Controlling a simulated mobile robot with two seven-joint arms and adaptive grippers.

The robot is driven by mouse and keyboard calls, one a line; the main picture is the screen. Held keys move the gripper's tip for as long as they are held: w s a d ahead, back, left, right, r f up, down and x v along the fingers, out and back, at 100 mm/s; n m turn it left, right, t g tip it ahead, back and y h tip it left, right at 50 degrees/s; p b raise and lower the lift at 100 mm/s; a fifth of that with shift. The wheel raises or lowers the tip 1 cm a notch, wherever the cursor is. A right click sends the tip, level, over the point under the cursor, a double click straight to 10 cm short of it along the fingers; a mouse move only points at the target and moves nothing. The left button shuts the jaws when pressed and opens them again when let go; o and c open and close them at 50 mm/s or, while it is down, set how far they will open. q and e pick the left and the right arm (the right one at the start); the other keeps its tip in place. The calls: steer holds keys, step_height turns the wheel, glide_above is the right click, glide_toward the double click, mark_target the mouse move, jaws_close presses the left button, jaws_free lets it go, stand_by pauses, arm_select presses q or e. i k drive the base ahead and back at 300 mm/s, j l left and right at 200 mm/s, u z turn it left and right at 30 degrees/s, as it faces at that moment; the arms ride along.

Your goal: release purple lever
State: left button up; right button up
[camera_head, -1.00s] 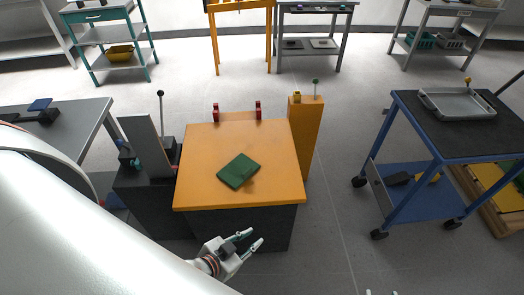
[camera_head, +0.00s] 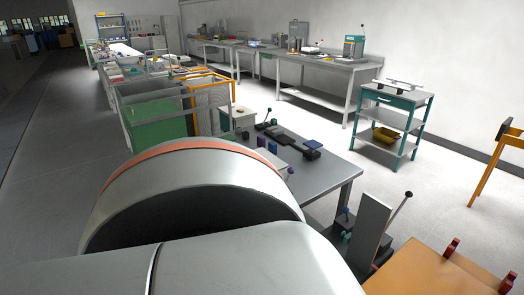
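A small purple knob (camera_head: 290,172) shows at the near edge of the grey table (camera_head: 335,182), just beyond my large white arm link. The rest of whatever it belongs to is hidden or too small to tell. A small purple block-like part (camera_head: 272,147) stands farther back on the same table; I cannot tell whether it is a lever. Neither of my grippers is in view. My arm link fills the lower left and covers the table's near left part.
A black-knobbed lever (camera_head: 408,195) stands by a grey upright plate (camera_head: 370,232), beside an orange-topped cabinet (camera_head: 425,275). A dark device with a blue pad (camera_head: 312,145) lies on the grey table. A teal cart (camera_head: 395,115) stands behind. Floor between table and cart is clear.

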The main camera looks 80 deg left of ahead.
mark_target(290, 170)
steer(key=l+u, duration=0.1)
steer(key=u, duration=2.05)
steer(key=i+j, duration=0.2)
steer(key=j, duration=0.15)
steer(key=i+j, duration=0.15)
steer(key=j, duration=0.2)
steer(key=i+j, duration=0.2)
steer(key=j, duration=0.15)
steer(key=i+j, duration=0.15)
steer(key=j, duration=0.2)
steer(key=i+j, duration=0.2)
steer(key=j, duration=0.2)
steer(key=z, duration=1.95)
